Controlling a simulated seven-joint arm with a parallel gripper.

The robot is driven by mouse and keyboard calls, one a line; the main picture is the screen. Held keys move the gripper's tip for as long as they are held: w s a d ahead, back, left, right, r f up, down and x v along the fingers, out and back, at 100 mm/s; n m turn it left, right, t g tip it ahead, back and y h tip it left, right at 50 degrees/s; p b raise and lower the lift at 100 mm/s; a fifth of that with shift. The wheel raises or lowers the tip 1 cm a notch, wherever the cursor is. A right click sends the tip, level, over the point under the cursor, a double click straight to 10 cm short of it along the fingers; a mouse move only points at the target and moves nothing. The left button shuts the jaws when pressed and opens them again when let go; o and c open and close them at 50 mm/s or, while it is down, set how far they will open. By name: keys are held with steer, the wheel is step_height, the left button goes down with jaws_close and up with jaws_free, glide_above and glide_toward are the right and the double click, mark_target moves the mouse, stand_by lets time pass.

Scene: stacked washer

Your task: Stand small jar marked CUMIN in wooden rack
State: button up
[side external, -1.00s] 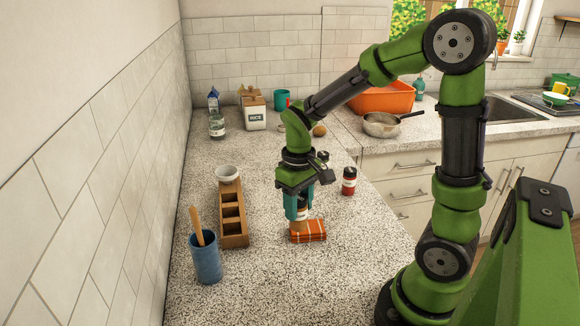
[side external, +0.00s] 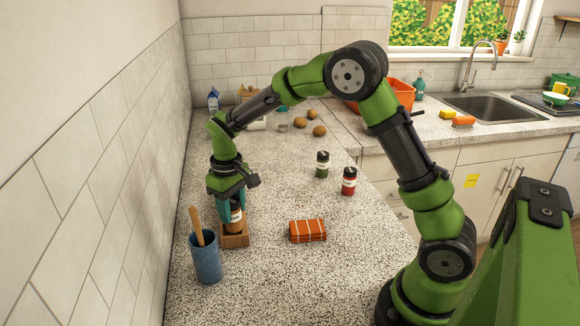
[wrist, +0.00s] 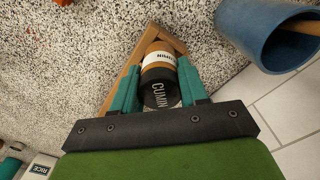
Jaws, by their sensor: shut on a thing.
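The small jar (wrist: 160,75) has a black lid and a white label, both marked CUMIN, and brown contents. My gripper (wrist: 160,68) is shut on it, one teal finger on each side. In the side view my gripper (side external: 234,208) points down and holds the jar (side external: 236,217) over the near end of the wooden rack (side external: 235,240). In the wrist view the wooden rack (wrist: 125,75) frames the jar's lower end. I cannot tell how far the jar is inside a compartment. My gripper hides the rest of the rack.
A blue crock (side external: 206,260) with a wooden utensil stands close left of the rack. A folded orange cloth (side external: 307,231) lies to the right. A green jar (side external: 322,165) and a red jar (side external: 348,181) stand farther back. The counter between rack and cloth is clear.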

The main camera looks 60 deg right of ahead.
steer(key=shift+w+f, duration=0.1)
steer(key=shift+w, duration=0.45)
steer(key=shift+f, duration=1.75)
steer(key=shift+f, duration=0.1)
steer(key=o, duration=1.1)
